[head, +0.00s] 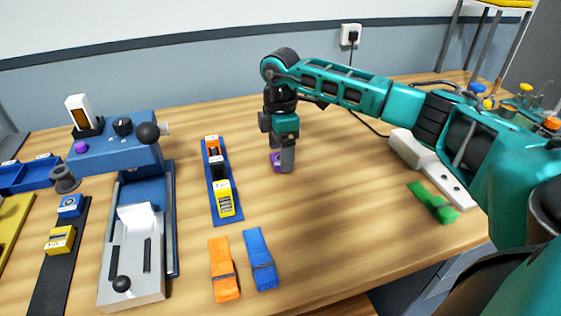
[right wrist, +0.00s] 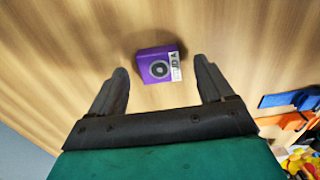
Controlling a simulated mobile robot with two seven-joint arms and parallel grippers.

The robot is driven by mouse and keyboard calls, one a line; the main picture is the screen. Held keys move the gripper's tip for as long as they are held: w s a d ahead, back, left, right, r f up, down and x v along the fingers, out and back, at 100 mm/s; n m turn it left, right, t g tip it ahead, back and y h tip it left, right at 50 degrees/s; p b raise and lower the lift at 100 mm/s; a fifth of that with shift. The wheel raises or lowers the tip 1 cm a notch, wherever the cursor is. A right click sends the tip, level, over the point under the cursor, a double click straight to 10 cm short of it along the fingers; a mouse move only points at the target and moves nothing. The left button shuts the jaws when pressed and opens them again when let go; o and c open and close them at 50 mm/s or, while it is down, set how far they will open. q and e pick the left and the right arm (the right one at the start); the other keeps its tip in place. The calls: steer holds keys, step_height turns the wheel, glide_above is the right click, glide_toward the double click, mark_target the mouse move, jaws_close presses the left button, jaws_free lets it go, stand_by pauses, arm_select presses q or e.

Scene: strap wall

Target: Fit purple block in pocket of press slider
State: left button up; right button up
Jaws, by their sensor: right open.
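The purple block (head: 276,161) lies on the wooden table, partly hidden behind my right gripper (head: 285,160). In the right wrist view the purple block (right wrist: 160,67) shows a dark ring and a white label. It sits just beyond and between the two fingertips of my right gripper (right wrist: 164,80), which is open and empty. The press slider (head: 135,262) is a light grey carriage with a raised block and dark slots, on the blue base of the press (head: 122,150) at the left. Its pocket cannot be made out clearly. My left gripper is not in view.
Orange (head: 223,268) and blue (head: 260,258) straps lie in front. A green piece (head: 432,202) and a white power strip (head: 412,148) lie at the right. The table's middle is clear.

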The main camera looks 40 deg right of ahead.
steer(key=shift+f, duration=0.7)
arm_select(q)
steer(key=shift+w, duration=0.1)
arm_select(e)
steer(key=shift+c, duration=0.4)
steer(key=c, duration=1.4)
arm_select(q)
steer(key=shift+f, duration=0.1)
arm_select(e)
steer(key=shift+r, duration=0.15)
arm_select(q)
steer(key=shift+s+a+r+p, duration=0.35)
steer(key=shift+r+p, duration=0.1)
steer(key=shift+p, duration=0.35)
arm_select(e)
step_height(320, 180, up, 20)
